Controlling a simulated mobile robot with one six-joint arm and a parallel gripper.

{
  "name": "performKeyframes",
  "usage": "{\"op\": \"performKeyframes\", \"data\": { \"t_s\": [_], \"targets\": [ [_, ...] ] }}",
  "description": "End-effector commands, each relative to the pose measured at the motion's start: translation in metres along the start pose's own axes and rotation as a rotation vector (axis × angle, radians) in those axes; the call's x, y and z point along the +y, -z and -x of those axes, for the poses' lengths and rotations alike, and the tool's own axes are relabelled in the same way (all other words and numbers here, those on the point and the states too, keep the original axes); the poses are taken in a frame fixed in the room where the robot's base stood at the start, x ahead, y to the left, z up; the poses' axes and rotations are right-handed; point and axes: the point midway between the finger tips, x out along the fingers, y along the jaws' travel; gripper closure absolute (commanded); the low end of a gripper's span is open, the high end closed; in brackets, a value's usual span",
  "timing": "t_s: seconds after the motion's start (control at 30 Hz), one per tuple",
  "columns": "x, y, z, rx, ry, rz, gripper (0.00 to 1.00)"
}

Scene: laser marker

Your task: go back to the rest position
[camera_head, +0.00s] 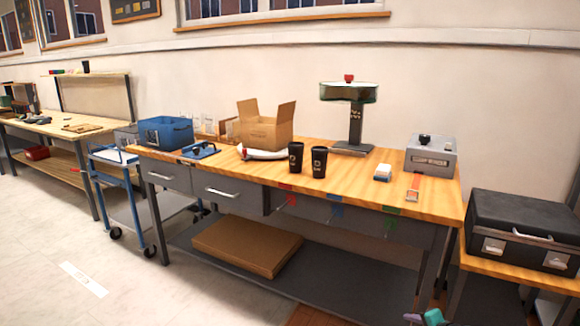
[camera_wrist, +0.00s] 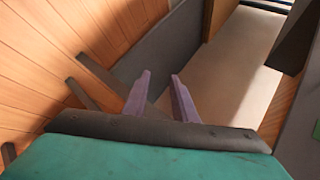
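My gripper (camera_wrist: 160,78) shows in the wrist view with two purple fingers apart and nothing between them. Behind the fingers are a dark grey panel and wood-coloured planks. In the head view, a small teal and purple part of my gripper (camera_head: 428,317) shows at the bottom edge, low in front of the workbench (camera_head: 440,205). The rest of my arm is out of the head view.
The workbench holds two black cups (camera_head: 319,162), an open cardboard box (camera_head: 265,130), a blue crate (camera_head: 166,133), a marking machine (camera_head: 354,125) and a grey device (camera_head: 430,157). A black case (camera_head: 525,230) stands at right, a blue cart (camera_head: 125,185) at left. Floor is clear at front left.

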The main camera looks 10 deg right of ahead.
Motion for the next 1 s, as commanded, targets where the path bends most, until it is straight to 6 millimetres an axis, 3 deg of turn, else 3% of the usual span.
{"op": "performKeyframes", "data": {
  "t_s": [0.03,0.1,0.3,0.47,0.7,1.0],
  "targets": [
    [-0.002,-0.027,-0.005,-0.049,-0.031,0.028,0.75],
    [0.003,-0.058,-0.013,-0.108,-0.075,0.068,0.75],
    [0.023,-0.147,-0.024,-0.278,-0.200,0.187,0.75],
    [0.044,-0.214,-0.020,-0.411,-0.302,0.289,0.75],
    [0.080,-0.301,0.005,-0.603,-0.459,0.451,0.75],
    [0.127,-0.382,0.063,-0.823,-0.663,0.671,0.75]
  ]
}}
